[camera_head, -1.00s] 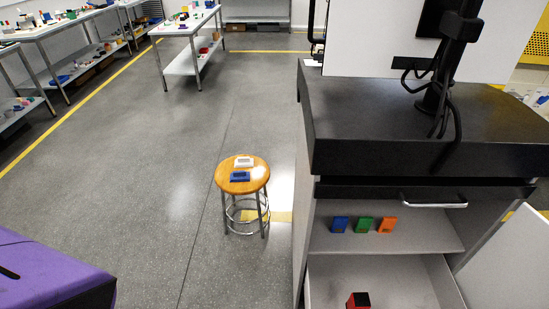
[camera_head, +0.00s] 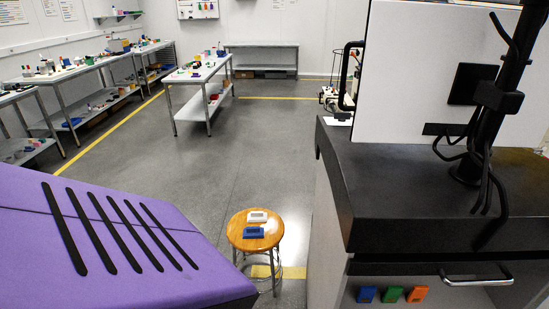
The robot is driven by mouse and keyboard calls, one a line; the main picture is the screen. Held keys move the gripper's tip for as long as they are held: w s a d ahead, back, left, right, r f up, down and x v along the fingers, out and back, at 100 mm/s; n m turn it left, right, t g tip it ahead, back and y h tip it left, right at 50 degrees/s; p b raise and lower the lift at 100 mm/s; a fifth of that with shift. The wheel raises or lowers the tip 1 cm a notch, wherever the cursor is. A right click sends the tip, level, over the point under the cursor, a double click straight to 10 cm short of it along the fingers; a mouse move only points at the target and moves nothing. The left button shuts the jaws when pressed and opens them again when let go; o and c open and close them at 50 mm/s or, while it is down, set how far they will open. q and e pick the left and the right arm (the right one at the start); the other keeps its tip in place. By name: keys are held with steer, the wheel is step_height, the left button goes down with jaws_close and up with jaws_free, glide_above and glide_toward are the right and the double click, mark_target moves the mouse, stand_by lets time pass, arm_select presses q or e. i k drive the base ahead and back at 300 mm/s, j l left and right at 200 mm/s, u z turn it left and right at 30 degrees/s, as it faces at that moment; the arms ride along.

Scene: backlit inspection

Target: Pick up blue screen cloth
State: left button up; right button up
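A small flat blue item (camera_head: 253,232) lies on the round wooden stool (camera_head: 236,229) in the head view, in front of a white item (camera_head: 257,216) of similar shape. A blue block-like item (camera_head: 366,294) stands at the left of a row inside the cabinet at the lower right. I cannot tell from this distance which of the blue items, if either, is the screen cloth. Neither of my grippers is in view.
The dark-topped cabinet (camera_head: 400,190) stands close on the right, with a green (camera_head: 391,294) and an orange item (camera_head: 417,294) inside. A purple slotted surface (camera_head: 90,250) fills the lower left. Cluttered benches (camera_head: 75,75) line the left wall. The middle floor is clear.

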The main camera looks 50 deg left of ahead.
mark_target(249, 232)
steer(key=j+z, duration=0.45)
steer(key=j, duration=1.15)
steer(key=k+j, duration=0.1)
steer(key=j, duration=0.45)
steer(key=k+j+z, duration=0.1)
steer(key=j, duration=0.95)
steer(key=k+j+z, duration=0.1)
steer(key=j, duration=0.45)
